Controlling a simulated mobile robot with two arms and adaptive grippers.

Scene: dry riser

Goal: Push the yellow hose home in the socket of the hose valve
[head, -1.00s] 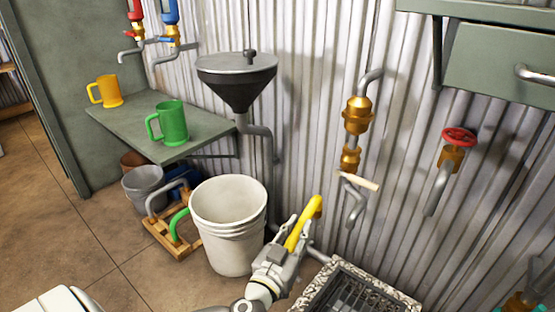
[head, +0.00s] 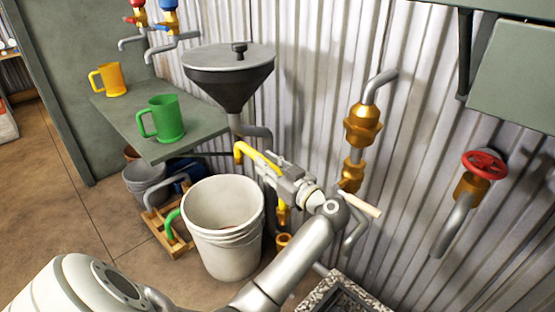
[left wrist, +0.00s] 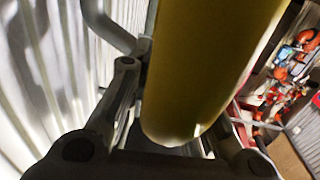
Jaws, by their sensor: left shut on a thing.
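The yellow hose (head: 262,158) is a bent piece held in my left gripper (head: 277,172), in front of the corrugated wall, above and right of the white bucket. One end bends down at the left; the gripper hides part of its middle. The hose fills the middle of the left wrist view (left wrist: 205,65), between the fingers, which are closed on it. Brass fittings (head: 362,125) with a pale lever (head: 360,203) are on the wall, right of the gripper. A brass ring (head: 283,240) shows below the gripper. I cannot tell which brass part has the socket. My right gripper is not in view.
The white bucket (head: 223,225) stands on the floor close to my left arm. A funnel (head: 228,75) is above left of the gripper. A shelf (head: 150,150) carries a green mug (head: 163,120) and a yellow mug (head: 108,80). A red-wheeled tap (head: 483,165) is at right.

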